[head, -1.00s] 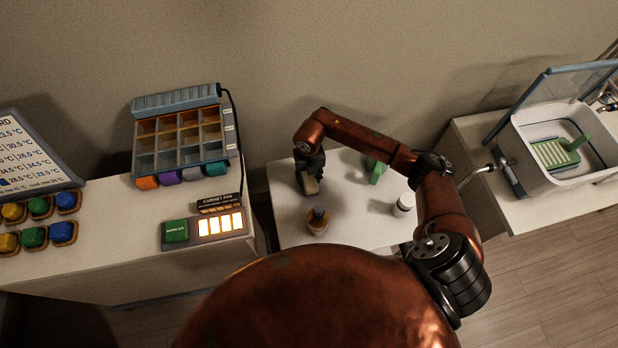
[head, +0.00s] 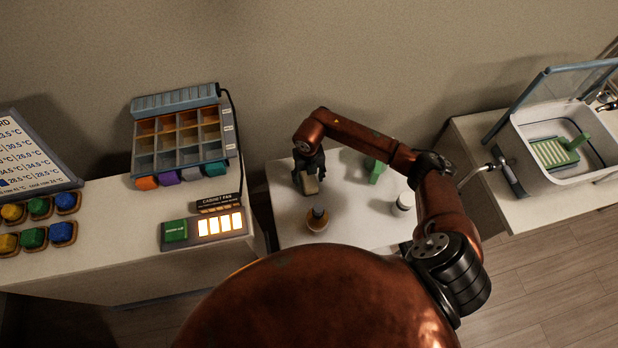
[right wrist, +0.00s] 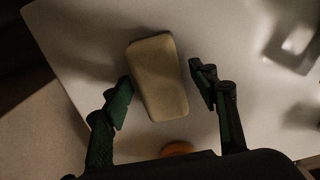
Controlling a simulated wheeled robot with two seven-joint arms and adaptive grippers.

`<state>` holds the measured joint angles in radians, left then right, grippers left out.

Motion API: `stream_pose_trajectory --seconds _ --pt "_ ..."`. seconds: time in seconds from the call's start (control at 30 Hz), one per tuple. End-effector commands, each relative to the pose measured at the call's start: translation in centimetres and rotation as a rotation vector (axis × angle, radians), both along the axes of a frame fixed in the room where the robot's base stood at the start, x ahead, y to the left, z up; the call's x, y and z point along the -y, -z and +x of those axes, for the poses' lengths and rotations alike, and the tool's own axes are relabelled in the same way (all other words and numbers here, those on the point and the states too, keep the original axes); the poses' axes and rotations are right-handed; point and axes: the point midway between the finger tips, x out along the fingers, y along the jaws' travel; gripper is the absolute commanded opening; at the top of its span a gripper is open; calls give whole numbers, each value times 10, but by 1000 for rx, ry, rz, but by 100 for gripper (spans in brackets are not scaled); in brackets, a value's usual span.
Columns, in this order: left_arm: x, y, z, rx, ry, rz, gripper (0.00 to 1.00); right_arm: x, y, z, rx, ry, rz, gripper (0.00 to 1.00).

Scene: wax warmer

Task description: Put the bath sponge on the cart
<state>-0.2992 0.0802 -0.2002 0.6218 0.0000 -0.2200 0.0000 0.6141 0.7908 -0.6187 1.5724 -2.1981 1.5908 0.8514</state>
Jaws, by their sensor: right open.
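The bath sponge (head: 308,183), a tan rounded block, rests on the white top of the cart (head: 350,228) near its left back part. In the right wrist view the sponge (right wrist: 157,77) lies between and a little beyond the fingers, with gaps on both sides. My right gripper (head: 308,170) is just above the sponge in the head view. It also shows in the right wrist view (right wrist: 160,90), open, with its fingers spread either side of the sponge and apart from it. My left gripper is not in view.
On the cart stand an amber bottle (head: 317,219), a green object (head: 376,170) and a white jar (head: 404,203). A counter with a compartment rack (head: 181,140) is on the left. A lidded basin (head: 565,150) stands on the right counter. The cart's front middle is clear.

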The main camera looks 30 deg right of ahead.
Motion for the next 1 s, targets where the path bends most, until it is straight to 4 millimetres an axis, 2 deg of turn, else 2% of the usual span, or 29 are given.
stream_pose_trajectory --seconds 0.4,0.6,0.77,1.0 --pt "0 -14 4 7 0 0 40 0 -82 1 5 -2 -1 54" --pt "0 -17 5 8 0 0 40 0 -110 1 3 -1 -1 54" --pt "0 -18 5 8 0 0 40 0 -119 0 1 0 0 54" --pt "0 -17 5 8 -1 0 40 0 -120 0 0 0 1 54"
